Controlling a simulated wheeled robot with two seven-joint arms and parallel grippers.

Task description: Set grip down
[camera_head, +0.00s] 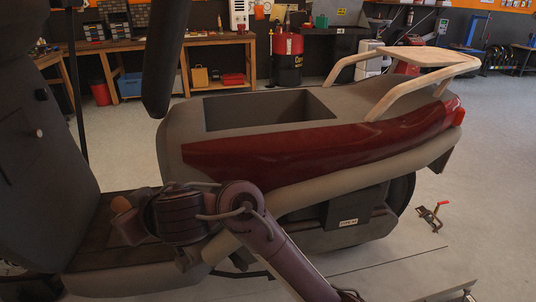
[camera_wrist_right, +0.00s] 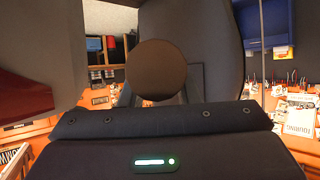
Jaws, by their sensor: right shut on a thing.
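The grip appears in the right wrist view as a round dark brown end face (camera_wrist_right: 158,82), just beyond the gripper housing. In the head view a small brown piece (camera_head: 121,204) shows at the end of my right arm, most likely the same grip. My right gripper (camera_head: 132,214) is shut on it, over the dark step-through floor of a scooter (camera_head: 95,240). The fingers are mostly hidden by my wrist. I cannot tell whether the grip touches the floor. My left gripper is not in view.
The scooter's body (camera_head: 310,150) with an open seat well (camera_head: 262,108) and a wooden rear rack (camera_head: 418,58) lies beyond my arm. Its dark front panel (camera_head: 40,140) rises at left. A raised dark seat (camera_head: 165,50) stands above. A small tool (camera_head: 432,215) lies on the floor.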

